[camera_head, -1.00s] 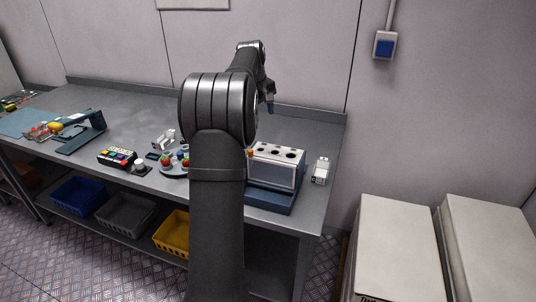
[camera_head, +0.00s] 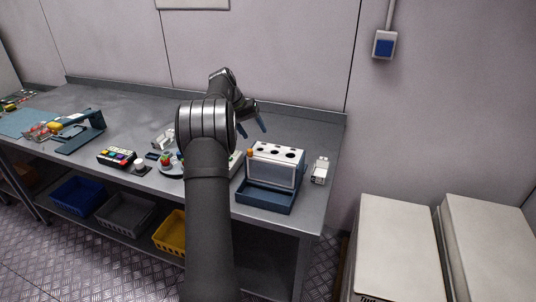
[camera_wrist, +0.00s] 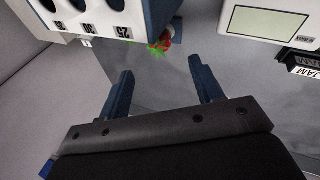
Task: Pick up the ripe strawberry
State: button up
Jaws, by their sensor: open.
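My gripper (camera_head: 252,127) is open and empty, its two dark blue fingers hanging over the table behind and left of the white rack. In the wrist view the spread fingers of my gripper (camera_wrist: 163,88) point toward a small red berry with green leaves (camera_wrist: 168,36), partly hidden beside the rack's edge. It lies beyond the fingertips, apart from them. I cannot tell whether these are the same berry.
The white rack with round holes (camera_head: 276,150) stands in a blue tray (camera_head: 264,199); the wrist view shows its numbered labels. A coloured button box (camera_head: 117,157) stands left.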

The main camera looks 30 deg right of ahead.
jog(key=shift+x, duration=5.45)
jog(key=shift+w+d, duration=0.15)
jog(key=shift+d, duration=0.05)
jog(key=c, duration=0.7)
